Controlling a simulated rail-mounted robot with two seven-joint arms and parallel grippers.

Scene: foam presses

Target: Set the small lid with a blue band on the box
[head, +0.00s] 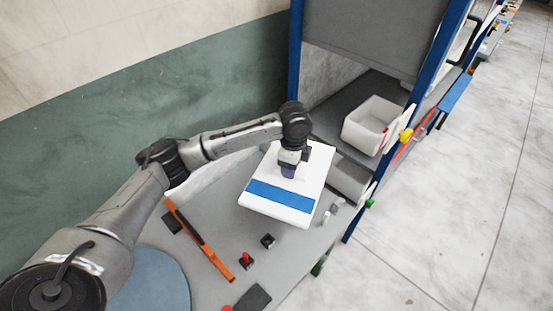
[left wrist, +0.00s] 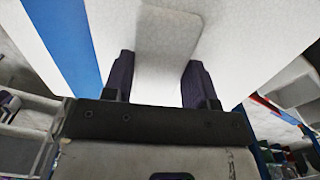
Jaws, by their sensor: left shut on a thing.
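The white lid with a blue band (head: 262,190) hangs over the grey table, slightly tilted; it fills the upper part of the left wrist view (left wrist: 240,45). My left gripper (head: 289,171) is above the lid, shut on the raised white grip in its middle. In the left wrist view, my left gripper's dark fingers (left wrist: 158,82) stand on either side of that grip. A white open box (head: 374,124) sits on the grey surface inside the blue-framed press, right of and beyond the lid. They are apart. My right gripper is not in view.
A blue press post (head: 296,60) stands behind the arm. On the grey table (head: 215,205) lie an orange-and-black bar (head: 203,242), a red-topped button (head: 246,260) and a small dark block (head: 268,240).

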